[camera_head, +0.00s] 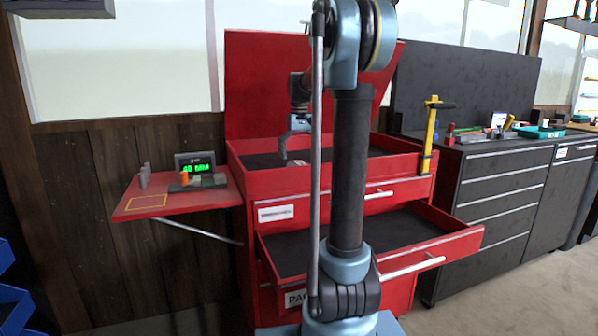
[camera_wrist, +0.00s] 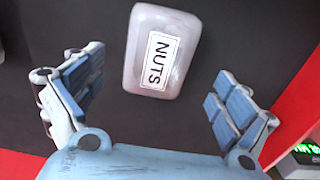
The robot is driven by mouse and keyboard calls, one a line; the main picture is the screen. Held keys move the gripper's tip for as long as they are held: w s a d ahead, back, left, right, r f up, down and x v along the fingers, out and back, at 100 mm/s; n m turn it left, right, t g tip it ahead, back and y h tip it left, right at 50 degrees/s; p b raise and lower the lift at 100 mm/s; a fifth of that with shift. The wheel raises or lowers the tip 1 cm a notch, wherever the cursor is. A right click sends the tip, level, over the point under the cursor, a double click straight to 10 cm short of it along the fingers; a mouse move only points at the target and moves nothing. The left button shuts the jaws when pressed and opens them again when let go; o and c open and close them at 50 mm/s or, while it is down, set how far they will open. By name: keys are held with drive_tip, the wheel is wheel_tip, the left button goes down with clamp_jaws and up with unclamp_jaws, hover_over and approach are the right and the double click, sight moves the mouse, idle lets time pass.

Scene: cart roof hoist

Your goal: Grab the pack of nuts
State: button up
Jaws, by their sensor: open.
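The pack of nuts (camera_wrist: 160,50) is a pale, rounded block with a white label reading "NUTS". In the wrist view it lies on the dark liner at the top middle, ahead of the space between my fingers. In the head view the pack (camera_head: 299,162) is a small light patch in the top tray of the red cart, just beside my fingertips. My gripper (camera_wrist: 158,98) is open, with one blue-padded finger on each side, and holds nothing. In the head view my gripper (camera_head: 288,145) points down into the top tray (camera_head: 250,161). My arm hides part of the tray.
The red cart has a raised lid (camera_head: 262,85) behind the tray and an open lower drawer (camera_head: 290,255). A side shelf (camera_head: 212,197) holds a green-lit display (camera_head: 195,168). A yellow clamp-like tool (camera_head: 430,135) stands at the tray's right edge. A dark workbench (camera_head: 500,170) is on the right.

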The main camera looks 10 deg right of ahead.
sight(300, 163)
drive_tip(key=f, duration=0.4)
drive_tip(key=shift+s+d, duration=0.1)
drive_tip(key=shift+d, duration=0.1)
drive_tip(key=c, duration=1.2)
drive_tip(key=shift+r, duration=0.1)
